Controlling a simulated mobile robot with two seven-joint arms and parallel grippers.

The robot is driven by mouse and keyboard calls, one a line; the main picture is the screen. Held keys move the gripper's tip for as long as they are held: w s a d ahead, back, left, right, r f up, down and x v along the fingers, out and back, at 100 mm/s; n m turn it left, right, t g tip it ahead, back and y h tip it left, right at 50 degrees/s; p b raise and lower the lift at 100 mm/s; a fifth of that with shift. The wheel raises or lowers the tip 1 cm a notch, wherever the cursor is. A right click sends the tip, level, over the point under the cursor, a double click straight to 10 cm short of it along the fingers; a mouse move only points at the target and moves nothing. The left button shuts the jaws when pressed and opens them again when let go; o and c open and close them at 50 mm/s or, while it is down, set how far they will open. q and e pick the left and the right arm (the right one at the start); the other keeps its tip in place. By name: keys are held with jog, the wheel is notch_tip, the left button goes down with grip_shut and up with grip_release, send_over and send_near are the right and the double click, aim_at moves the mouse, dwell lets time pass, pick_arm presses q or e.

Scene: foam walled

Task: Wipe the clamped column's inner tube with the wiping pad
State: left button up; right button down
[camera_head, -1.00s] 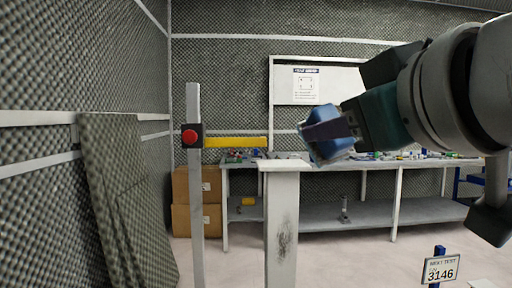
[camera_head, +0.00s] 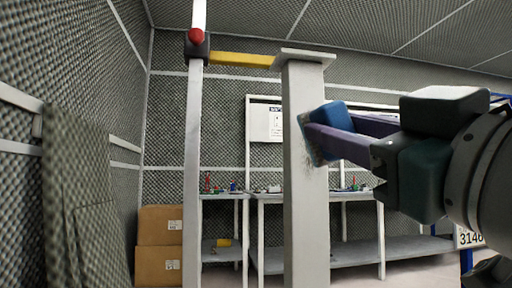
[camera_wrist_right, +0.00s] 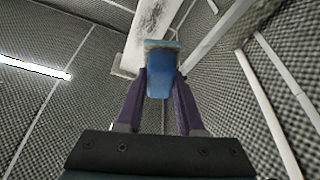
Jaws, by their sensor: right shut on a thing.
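The column (camera_head: 303,215) is a pale upright square tube with a flat top plate (camera_head: 305,55). A yellow clamp arm (camera_head: 240,59) reaches to its top from the left. My right gripper (camera_head: 350,138) has purple fingers shut on the blue wiping pad (camera_head: 333,117), which has a greyish face. In the head view the pad overlaps the column's right side at upper height; I cannot tell whether it touches. In the right wrist view the pad (camera_wrist_right: 161,80) is between the fingers, and the column (camera_wrist_right: 143,40) beyond it bears a dark smudge. My left gripper is not in view.
A thin post (camera_head: 193,150) with a red knob (camera_head: 196,35) stands left of the column. A workbench (camera_head: 400,245) with small items stands behind, with cardboard boxes (camera_head: 160,245) to its left. A foam panel (camera_head: 85,200) leans at left.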

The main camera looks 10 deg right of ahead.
aim_at(325, 165)
jog(key=shift+f, duration=0.3)
jog(key=shift+w+r, duration=0.1)
jog(key=shift+w, duration=0.45)
jog(key=w, duration=0.2)
jog(key=shift+w, duration=0.4)
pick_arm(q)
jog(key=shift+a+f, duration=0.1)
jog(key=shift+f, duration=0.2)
pick_arm(e)
jog(key=shift+w+a, duration=0.1)
jog(key=shift+w, duration=0.9)
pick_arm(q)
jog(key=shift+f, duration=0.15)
pick_arm(e)
jog(key=shift+w, duration=0.4)
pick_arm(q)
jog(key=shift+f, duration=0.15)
pick_arm(e)
jog(key=shift+w, duration=0.55)
